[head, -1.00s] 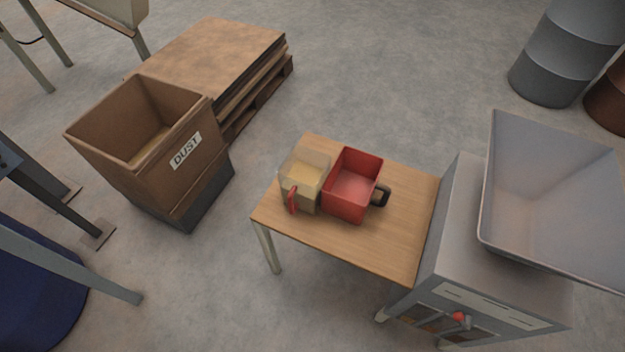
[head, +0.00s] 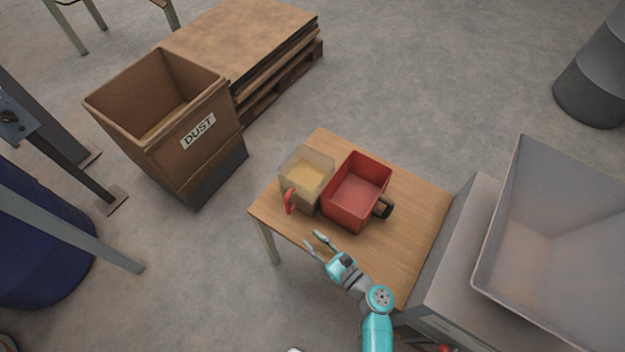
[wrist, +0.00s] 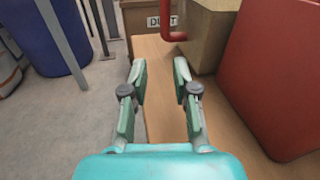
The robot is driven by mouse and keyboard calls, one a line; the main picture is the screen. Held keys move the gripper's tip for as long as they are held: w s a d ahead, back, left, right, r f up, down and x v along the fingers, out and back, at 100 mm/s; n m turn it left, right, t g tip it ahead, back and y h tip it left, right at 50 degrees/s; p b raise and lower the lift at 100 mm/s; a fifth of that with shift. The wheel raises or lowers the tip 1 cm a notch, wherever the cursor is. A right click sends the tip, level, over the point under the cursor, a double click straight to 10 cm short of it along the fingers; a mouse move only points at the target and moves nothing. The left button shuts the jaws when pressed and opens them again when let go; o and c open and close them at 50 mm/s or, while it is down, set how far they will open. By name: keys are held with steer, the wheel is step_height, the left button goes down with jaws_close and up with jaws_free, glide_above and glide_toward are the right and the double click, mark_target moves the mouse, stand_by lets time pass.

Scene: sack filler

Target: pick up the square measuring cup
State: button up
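A see-through, square-sided cup (head: 303,184) with yellowish contents and a red handle (head: 290,201) stands upright on the small wooden table (head: 408,232). A red box-shaped cup (head: 357,192) with a dark handle stands close on its right; I cannot tell whether they touch. My gripper (head: 315,241) is open and empty over the table's front edge, in front of the two cups and apart from them. In the wrist view, the see-through cup (wrist: 207,35) and its red handle are ahead and right of the open fingers (wrist: 160,70). The red cup (wrist: 278,85) fills the right side.
A grey machine with a wide hopper (head: 560,225) stands right of the table. A brown bin marked DUST (head: 195,150) and a pallet stack (head: 240,40) are behind left. A dark blue drum (head: 40,250) and grey posts are at left. The table's front is bare.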

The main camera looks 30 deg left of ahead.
mark_target(290, 210)
steer(key=shift+w+a+r+y, duration=0.4)
steer(key=shift+w+a+r, duration=0.1)
steer(key=shift+w+a, duration=0.15)
steer(key=x, duration=1)
steer(key=shift+w+a+r, duration=0.15)
steer(key=shift+a+r, duration=0.05)
steer(key=shift+a, duration=0.05)
jaws_close()
